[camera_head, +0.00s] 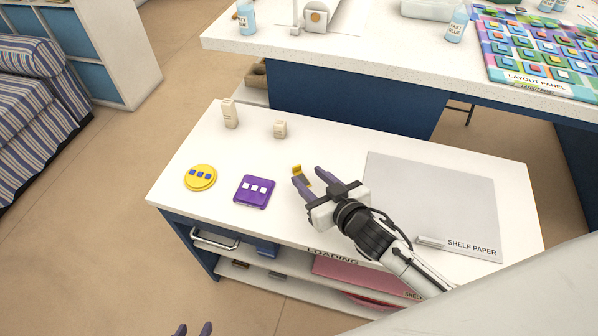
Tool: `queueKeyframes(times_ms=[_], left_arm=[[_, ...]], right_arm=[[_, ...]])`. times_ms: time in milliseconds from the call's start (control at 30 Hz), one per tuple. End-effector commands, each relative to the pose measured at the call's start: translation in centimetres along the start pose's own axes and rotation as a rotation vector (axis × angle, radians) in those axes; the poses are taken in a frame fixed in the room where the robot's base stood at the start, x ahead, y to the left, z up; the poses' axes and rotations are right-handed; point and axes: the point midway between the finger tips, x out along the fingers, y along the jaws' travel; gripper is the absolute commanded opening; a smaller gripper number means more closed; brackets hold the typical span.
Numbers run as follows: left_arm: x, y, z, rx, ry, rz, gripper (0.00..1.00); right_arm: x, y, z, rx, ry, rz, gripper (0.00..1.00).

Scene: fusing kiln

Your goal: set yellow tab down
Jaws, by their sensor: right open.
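The yellow tab (297,170) is a small yellow piece at the fingertips of my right gripper (309,177), over the white low table. The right gripper is open, its two purple fingers reaching toward the tab. One finger hides part of the tab, and I cannot tell whether it touches the tab or whether the tab rests flat on the table. Only the two purple fingertips of my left gripper (193,329) show at the bottom edge, apart from each other with nothing seen between them, in front of the table and far from the tab.
A yellow disc (200,184) and a purple square (255,201) lie left on the table top (330,150). Two cream blocks, one tall (230,113) and one short (280,129), stand behind them. A grey shelf paper sheet (430,190) covers the right side.

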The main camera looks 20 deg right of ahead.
Motion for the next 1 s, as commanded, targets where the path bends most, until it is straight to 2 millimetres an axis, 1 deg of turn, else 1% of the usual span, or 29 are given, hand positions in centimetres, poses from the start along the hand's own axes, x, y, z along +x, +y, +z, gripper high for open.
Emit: queueKeyframes(times_ms=[167, 300, 433, 567, 600, 833, 1000], left_arm=[[0.0, 0.0, -0.4, 0.001, 0.008, 0.0, 0.36], [0.3, -0.1, -1.0, 0.004, 0.021, 0.0, 0.36], [0.4, -0.1, -1.5, 0.005, 0.031, -0.001, 0.36], [0.4, -0.1, -1.5, 0.005, 0.031, 0.0, 0.36], [0.4, -0.1, -1.5, 0.005, 0.031, 0.0, 0.36], [0.3, -0.1, -1.3, 0.005, 0.026, 0.0, 0.36], [0.3, 0.0, -1.0, 0.003, 0.021, 0.001, 0.36]], right_arm=[[2.8, -0.4, -0.8, 0.0, 0.003, 0.0, 0.41], [4.4, -0.4, -0.6, -0.001, 0.001, -0.001, 0.41], [4.7, -0.4, -0.5, 0.0, 0.0, -0.001, 0.41], [4.7, -0.4, -0.5, 0.0, 0.0, -0.001, 0.41], [4.7, -0.4, -0.5, 0.0, 0.0, -0.001, 0.39], [4.7, -0.4, -0.5, 0.0, -0.001, -0.001, 0.0], [4.7, -0.4, -0.5, 0.0, -0.001, -0.001, 0.0]])
